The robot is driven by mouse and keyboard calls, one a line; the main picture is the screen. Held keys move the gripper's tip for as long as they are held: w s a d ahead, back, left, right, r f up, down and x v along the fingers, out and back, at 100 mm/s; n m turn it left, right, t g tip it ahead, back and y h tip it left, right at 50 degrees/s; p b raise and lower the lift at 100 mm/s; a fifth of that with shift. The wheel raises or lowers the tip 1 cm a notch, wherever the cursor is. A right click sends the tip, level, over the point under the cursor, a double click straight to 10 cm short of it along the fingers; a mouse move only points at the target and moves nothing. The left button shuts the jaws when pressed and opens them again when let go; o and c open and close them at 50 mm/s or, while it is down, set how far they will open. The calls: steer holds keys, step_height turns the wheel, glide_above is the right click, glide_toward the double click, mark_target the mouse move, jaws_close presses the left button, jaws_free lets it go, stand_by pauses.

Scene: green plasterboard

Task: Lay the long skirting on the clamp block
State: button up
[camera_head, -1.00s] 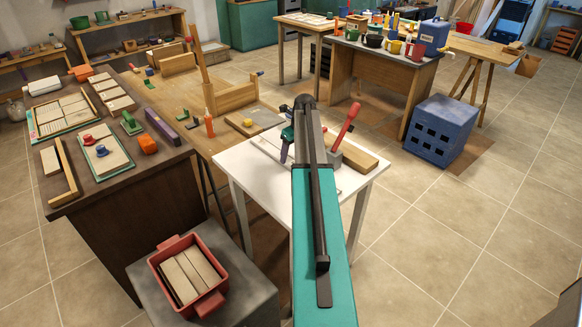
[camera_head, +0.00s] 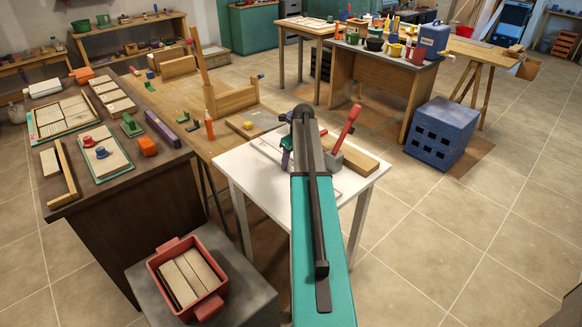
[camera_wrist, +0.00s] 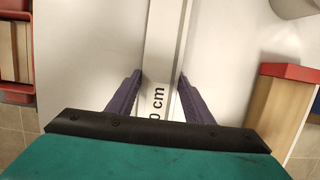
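My gripper (camera_wrist: 160,74) has two purple fingers set apart, with nothing clearly pinched between them. A pale bar marked "0 cm" (camera_wrist: 165,40) runs up the wrist view between the fingers, seemingly lying below them. In the head view my gripper (camera_head: 287,152) is over the white table (camera_head: 245,170), partly hidden by my arm. A grey block with a red lever (camera_head: 347,128), possibly the clamp block, stands just right of it. A wooden length (camera_head: 358,160) lies beside the lever block. I cannot tell which piece is the long skirting.
A red crate (camera_head: 207,308) with several pale boards stands on a grey stand at front left. A dark workbench (camera_head: 150,205) holds boards and small tools. A wood block with a red end (camera_wrist: 287,72) is right of the fingers. A blue crate (camera_head: 440,135) stands on the floor.

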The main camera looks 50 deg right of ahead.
mark_target(291, 164)
steer(key=c, duration=0.5)
steer(key=shift+o, duration=0.2)
steer(key=shift+r, duration=0.15)
steer(key=shift+w+p+v, duration=0.25)
steer(key=shift+p+v, duration=0.35)
steer(key=shift+v, duration=0.35)
steer(key=shift+w+p+v, duration=0.2)
steer(key=shift+p+v, duration=0.45)
steer(key=shift+v, duration=0.3)
steer(key=shift+w+p+v, duration=0.25)
steer(key=shift+p+v, duration=0.35)
steer(key=shift+v, duration=0.3)
steer(key=shift+r, duration=0.15)
